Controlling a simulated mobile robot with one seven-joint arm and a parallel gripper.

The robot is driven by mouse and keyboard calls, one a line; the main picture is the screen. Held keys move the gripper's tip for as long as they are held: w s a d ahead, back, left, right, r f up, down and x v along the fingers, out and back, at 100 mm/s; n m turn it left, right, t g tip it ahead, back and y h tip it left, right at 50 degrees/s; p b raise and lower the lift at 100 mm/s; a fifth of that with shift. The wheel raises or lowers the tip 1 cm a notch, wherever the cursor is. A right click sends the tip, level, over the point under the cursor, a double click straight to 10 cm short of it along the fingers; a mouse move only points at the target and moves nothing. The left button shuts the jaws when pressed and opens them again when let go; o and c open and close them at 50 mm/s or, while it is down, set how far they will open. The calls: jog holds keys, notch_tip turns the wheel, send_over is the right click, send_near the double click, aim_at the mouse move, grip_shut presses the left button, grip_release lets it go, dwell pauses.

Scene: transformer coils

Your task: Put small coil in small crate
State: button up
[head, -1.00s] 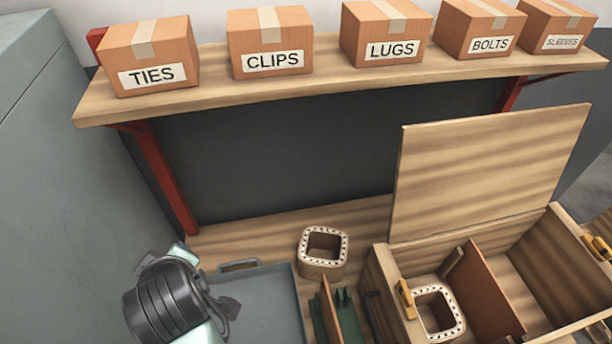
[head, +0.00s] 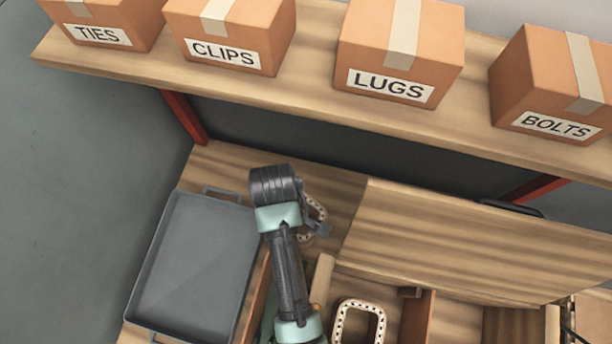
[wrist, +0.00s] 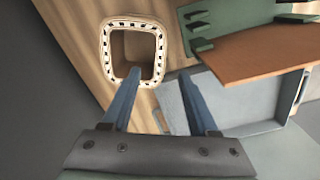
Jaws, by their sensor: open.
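A square wooden coil with a pale dotted rim (head: 319,208) stands on the table behind the crate, partly hidden by my arm in the head view. In the wrist view the same coil (wrist: 107,58) stands ahead of my fingers, its hollow centre showing. My gripper (wrist: 162,76) is open and empty; its left fingertip overlaps the coil's near rim in the picture, and I cannot tell whether they touch. Another coil (head: 340,318) with a pale rim sits inside a wooden crate (head: 322,272) at the bottom. I cannot tell which crate is the small one.
A grey tray (head: 200,265) lies left of my arm. A wooden lid (head: 450,240) stands open behind the crate. A green slotted rack (wrist: 240,27) with a brown board (wrist: 265,55) is right of the coil. A shelf (head: 300,105) with labelled boxes runs above.

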notch_tip(320, 180, down, 4)
jog(key=shift+a+f, duration=0.1)
jog(key=shift+s+f+p, duration=0.15)
jog(key=shift+f+p, duration=0.25)
jog(key=shift+f, duration=2.4)
grip_shut()
jog(key=shift+r, duration=0.1)
